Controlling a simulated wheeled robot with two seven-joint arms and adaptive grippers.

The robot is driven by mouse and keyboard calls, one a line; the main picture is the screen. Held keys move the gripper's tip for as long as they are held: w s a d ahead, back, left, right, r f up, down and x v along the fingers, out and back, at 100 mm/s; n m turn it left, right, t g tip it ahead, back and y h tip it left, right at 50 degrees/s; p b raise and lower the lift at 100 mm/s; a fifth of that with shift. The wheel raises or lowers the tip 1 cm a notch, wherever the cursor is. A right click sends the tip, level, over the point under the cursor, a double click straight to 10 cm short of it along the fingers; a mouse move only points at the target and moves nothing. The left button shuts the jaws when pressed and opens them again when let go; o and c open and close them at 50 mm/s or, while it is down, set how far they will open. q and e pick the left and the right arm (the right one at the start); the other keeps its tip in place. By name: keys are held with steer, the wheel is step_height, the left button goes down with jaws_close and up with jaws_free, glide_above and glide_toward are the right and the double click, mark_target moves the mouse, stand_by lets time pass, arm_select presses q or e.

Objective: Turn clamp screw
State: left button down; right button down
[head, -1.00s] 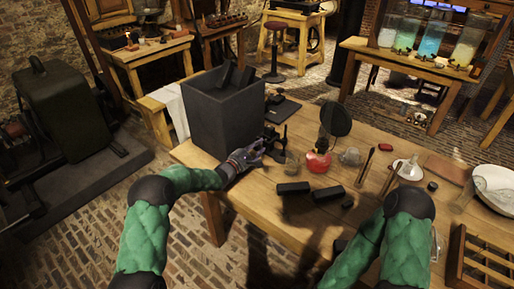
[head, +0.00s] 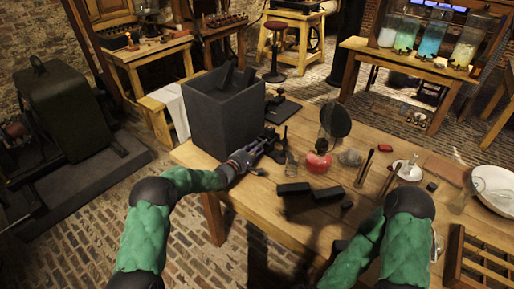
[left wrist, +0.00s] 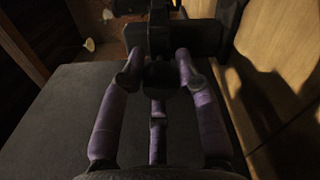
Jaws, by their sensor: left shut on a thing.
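A dark clamp (head: 271,134) stands by the near right edge of the big dark box on the wooden table. My left gripper (head: 258,149) reaches it from the left in the head view. In the left wrist view the purple fingers of the left gripper (left wrist: 158,76) close around a small dark part of the clamp, the clamp screw (left wrist: 160,72). The fingers and shadow hide most of the screw, so I cannot tell its turn angle. The clamp's dark body (left wrist: 178,38) is just beyond the fingertips. My right gripper is out of view.
The dark box (head: 222,125) stands close beside the left gripper.

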arm_select(q)
steer(key=shift+d+f+m, duration=0.1)
steer(key=shift+m, duration=1)
steer(key=shift+s, duration=0.1)
steer(key=c, duration=0.9)
jaws_free()
steer(key=shift+s+a, duration=0.3)
steer(key=shift+a, duration=0.05)
steer(key=v, duration=1.1)
steer(key=shift+s, duration=0.1)
